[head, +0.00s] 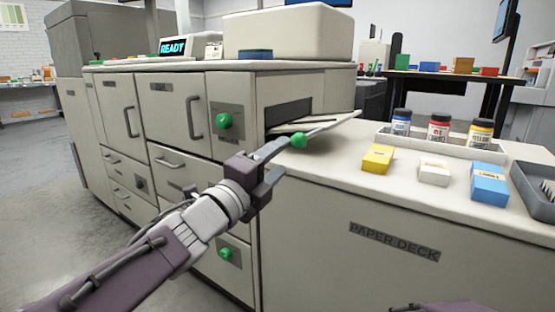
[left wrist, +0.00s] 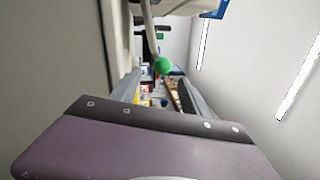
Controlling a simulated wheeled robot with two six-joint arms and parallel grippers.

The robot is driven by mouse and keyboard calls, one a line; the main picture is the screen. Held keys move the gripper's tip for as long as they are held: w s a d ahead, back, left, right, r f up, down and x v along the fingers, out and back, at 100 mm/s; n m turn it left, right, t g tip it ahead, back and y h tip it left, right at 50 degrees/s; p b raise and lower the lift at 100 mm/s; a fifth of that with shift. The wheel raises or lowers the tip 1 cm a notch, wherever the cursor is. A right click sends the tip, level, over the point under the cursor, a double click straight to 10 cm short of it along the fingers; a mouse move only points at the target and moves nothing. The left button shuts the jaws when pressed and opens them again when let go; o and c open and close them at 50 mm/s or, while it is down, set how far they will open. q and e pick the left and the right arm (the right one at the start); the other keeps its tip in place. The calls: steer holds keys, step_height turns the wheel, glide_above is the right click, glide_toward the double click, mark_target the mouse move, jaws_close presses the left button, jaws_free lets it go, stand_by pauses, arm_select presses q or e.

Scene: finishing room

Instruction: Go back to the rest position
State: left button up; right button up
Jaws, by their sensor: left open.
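My left gripper (head: 281,160) is open in front of the machine's right side, with its fingers pointing toward a green ball knob (head: 299,140). The knob sits by a pale tray-like flap (head: 325,124) that sticks out of a dark slot. In the left wrist view the green knob (left wrist: 163,66) shows at the end of a rod, beyond and between the spread fingers of my left gripper (left wrist: 163,95). Nothing is held between the fingers. Whether a finger touches the knob I cannot tell. My right gripper is out of view.
The large cream machine (head: 170,105) has handles and more green knobs (head: 223,120). The paper deck counter (head: 330,170) bears a yellow box (head: 377,158), a white box (head: 433,171), a blue box (head: 489,184), several bottles (head: 438,128) and a grey tray (head: 535,200). Open floor lies at left.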

arm_select(q)
steer(key=w+a+r+n+y+p, duration=0.1)
steer(key=w+a+n+y+p, duration=0.3)
steer(key=p, duration=0.4)
steer(key=a+f+n+g+y+p, duration=0.45)
steer(key=a+f+n, duration=0.25)
steer(key=a+f, duration=0.45)
steer(key=s+a+f+n+g+y+p, duration=0.1)
steer(key=s+a+f+n+g, duration=0.1)
steer(key=s+f+n, duration=0.3)
steer(key=s+a+f+n+g+y, duration=0.1)
steer(key=s+f+g, duration=0.15)
steer(key=f, duration=0.55)
steer(key=s+f+n+g, duration=0.3)
steer(key=s+f+n, duration=0.15)
steer(key=s, duration=0.35)
steer(key=s+f+n+g, duration=0.35)
steer(key=s+n, duration=0.25)
steer(key=s, duration=0.2)
step_height(320, 180, up, 37)
steer(key=p, duration=3.8)
steer(key=shift+a+r, duration=0.15)
steer(key=shift+r, duration=0.05)
